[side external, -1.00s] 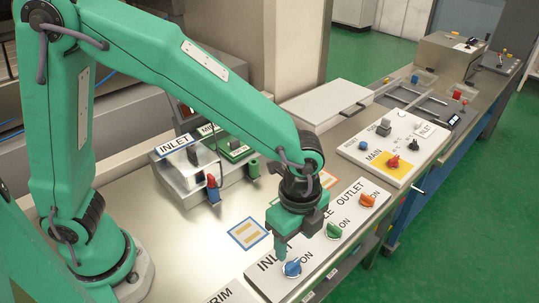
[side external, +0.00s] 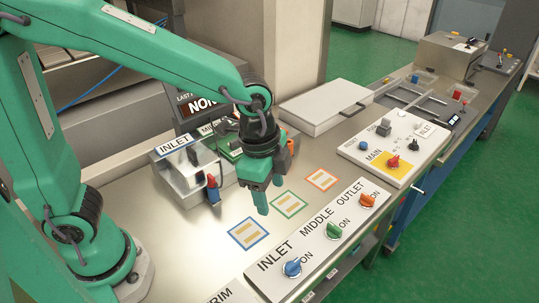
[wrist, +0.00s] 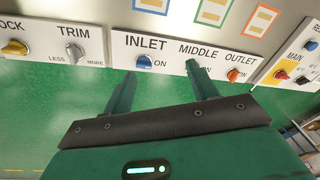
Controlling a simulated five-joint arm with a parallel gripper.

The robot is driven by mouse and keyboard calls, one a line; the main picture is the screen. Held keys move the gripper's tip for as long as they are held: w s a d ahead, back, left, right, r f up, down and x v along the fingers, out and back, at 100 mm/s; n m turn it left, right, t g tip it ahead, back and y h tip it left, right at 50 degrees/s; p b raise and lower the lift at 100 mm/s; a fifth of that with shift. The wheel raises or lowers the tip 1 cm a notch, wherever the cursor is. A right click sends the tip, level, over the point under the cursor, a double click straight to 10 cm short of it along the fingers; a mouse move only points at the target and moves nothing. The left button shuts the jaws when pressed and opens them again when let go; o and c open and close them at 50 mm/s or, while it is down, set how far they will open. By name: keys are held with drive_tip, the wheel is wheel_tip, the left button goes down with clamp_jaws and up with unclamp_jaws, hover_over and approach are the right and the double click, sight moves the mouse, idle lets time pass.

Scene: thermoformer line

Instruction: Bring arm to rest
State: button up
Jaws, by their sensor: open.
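My green arm reaches from the left in the side external view. My gripper (side external: 270,196) hangs over the metal bench, fingers pointing down, between the INLET box (side external: 183,170) and the switch panel (side external: 318,238). In the wrist view the two fingers (wrist: 158,82) are spread with nothing between them. The panel carries a blue INLET knob (side external: 292,268), a green MIDDLE knob (side external: 334,231) and an orange OUTLET knob (side external: 367,200). The gripper appears clear of the knobs.
Blue, green and orange framed marks (side external: 249,233) lie on the bench. A white MAIN panel (side external: 393,150) with a red knob on yellow stands at right. A white lidded box (side external: 322,106) is behind. A TRIM panel (wrist: 76,45) shows in the wrist view.

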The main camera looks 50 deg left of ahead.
drive_tip(key=s+a+r+n+t, duration=0.2)
drive_tip(key=s+a+r+n, duration=0.2)
drive_tip(key=a+n, duration=0.2)
drive_tip(key=s+a+r+n+t, duration=0.2)
drive_tip(key=s+a+r+n, duration=0.1)
drive_tip(key=a+n, duration=0.4)
drive_tip(key=s+a, duration=0.1)
drive_tip(key=a, duration=0.2)
drive_tip(key=shift+s+a+r+y, duration=0.15)
drive_tip(key=shift+a+r+y, duration=0.05)
drive_tip(key=shift+r+y, duration=0.2)
